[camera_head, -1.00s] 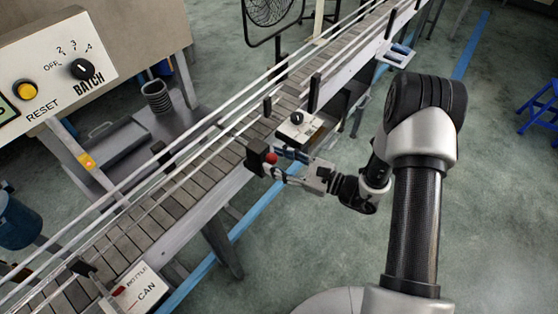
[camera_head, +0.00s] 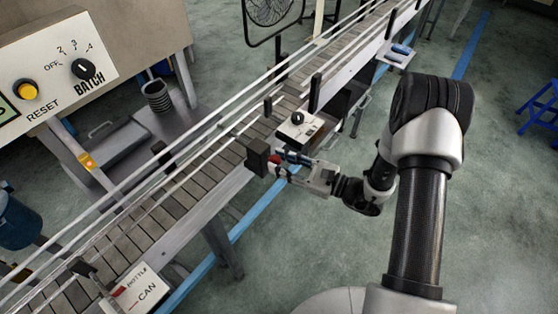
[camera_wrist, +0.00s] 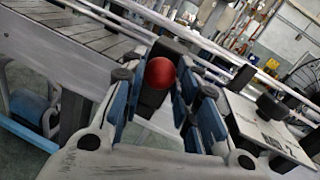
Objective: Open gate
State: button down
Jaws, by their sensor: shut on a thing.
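The gate's red ball knob (camera_head: 273,159) sits beside a black block (camera_head: 257,156) at the near edge of the conveyor. My gripper (camera_head: 279,163) reaches in from the right and is shut on the red knob. In the wrist view the red knob (camera_wrist: 160,73) shows between the blue finger pads, with the dark block (camera_wrist: 155,98) behind it. In the head view the fingers partly hide the knob. How the gate is joined to the conveyor is hidden.
The slatted conveyor (camera_head: 170,205) with guide rails runs diagonally from lower left to upper right. A white box with a black dial (camera_head: 297,120) stands close beside my gripper. A BOTTLE/CAN panel (camera_head: 140,291) is at lower left.

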jog(key=s+a+v, duration=0.1)
jog(key=s+v, duration=0.1)
jog(key=v, duration=1)
jog(key=c, duration=1.2)
grip_release()
jog(key=shift+d, duration=0.1)
jog(key=v, duration=1.2)
